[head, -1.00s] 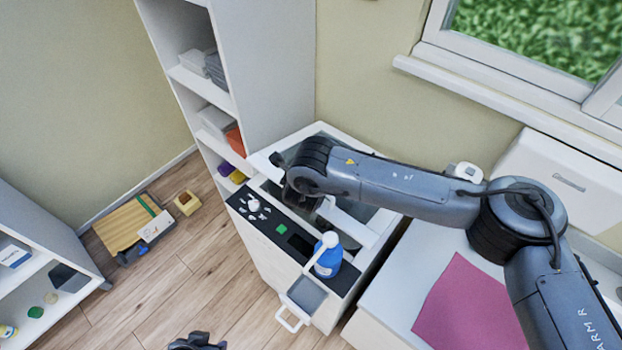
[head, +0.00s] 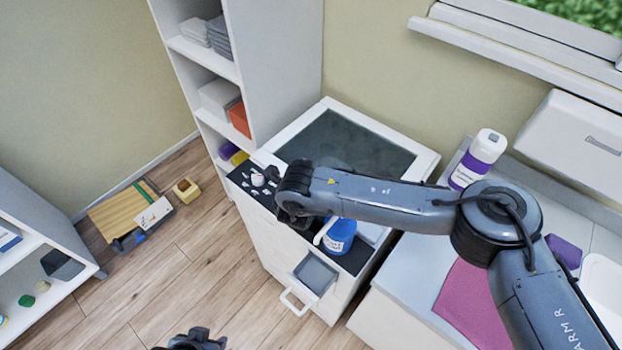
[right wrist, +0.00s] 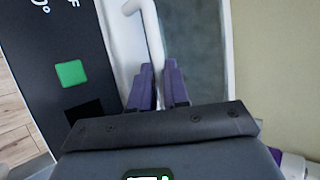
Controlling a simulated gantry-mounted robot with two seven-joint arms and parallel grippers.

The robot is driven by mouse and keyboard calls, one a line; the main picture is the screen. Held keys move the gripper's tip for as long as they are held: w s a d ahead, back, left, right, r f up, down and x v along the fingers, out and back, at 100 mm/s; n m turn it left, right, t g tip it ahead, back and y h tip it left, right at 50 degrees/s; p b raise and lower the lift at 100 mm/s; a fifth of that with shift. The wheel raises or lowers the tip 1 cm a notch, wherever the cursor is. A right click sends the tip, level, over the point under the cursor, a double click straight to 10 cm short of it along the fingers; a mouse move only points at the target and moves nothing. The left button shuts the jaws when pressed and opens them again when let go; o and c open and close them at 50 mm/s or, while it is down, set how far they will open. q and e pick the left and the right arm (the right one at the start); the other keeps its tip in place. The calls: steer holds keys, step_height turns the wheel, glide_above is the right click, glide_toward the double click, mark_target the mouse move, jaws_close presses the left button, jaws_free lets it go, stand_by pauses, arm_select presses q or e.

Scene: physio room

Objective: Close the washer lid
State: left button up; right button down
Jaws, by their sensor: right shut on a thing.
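The washer (head: 290,262) stands against the shelf, with a dark control strip along its front top edge. Its lid (head: 415,158), a white frame around dark glass, appears to lie low over the top. I cannot tell whether it is fully down. My right gripper (right wrist: 158,78) is shut on the white curved handle (right wrist: 150,30) beside the glass in the right wrist view. In the head view my right wrist covers the gripper and the lid's front edge. Part of my left gripper (head: 195,341) shows at the bottom edge, away from the washer; its jaws are unclear.
A blue bottle (head: 341,236) stands on the control strip close to my right arm. A small drawer (head: 314,274) sticks out of the washer's front. A purple-and-white bottle (head: 478,160) stands on the counter at right. A wooden board (head: 120,220) lies on the floor at left.

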arm_select(q)
steer(key=shift+d+f, duration=0.1)
arm_select(e)
steer(key=shift+s+a+f+g, duration=0.15)
steer(key=shift+s+f, duration=0.15)
steer(key=shift+f, duration=0.25)
steer(key=shift+s+a+f+g, duration=0.15)
steer(key=shift+s+f, duration=0.15)
steer(key=shift+f, duration=0.2)
steer(key=c, duration=1.4)
jaws_free()
steer(key=shift+c, duration=0.2)
steer(key=o, duration=0.3)
steer(key=shift+s, duration=0.1)
steer(key=shift+s+a+r, duration=0.15)
steer(key=shift+a+r, duration=0.05)
steer(key=shift+r, duration=0.25)
steer(key=p+v, duration=0.3)
steer(key=v, duration=0.3)
steer(key=shift+s+r, duration=0.2)
arm_select(q)
step_height(320, 180, up, 6)
steer(key=p, duration=0.3)
steer(key=shift+s+a, duration=0.25)
steer(key=shift+s, duration=0.2)
arm_select(e)
steer(key=s+r, duration=0.2)
steer(key=r, duration=0.1)
steer(key=shift+s, duration=0.15)
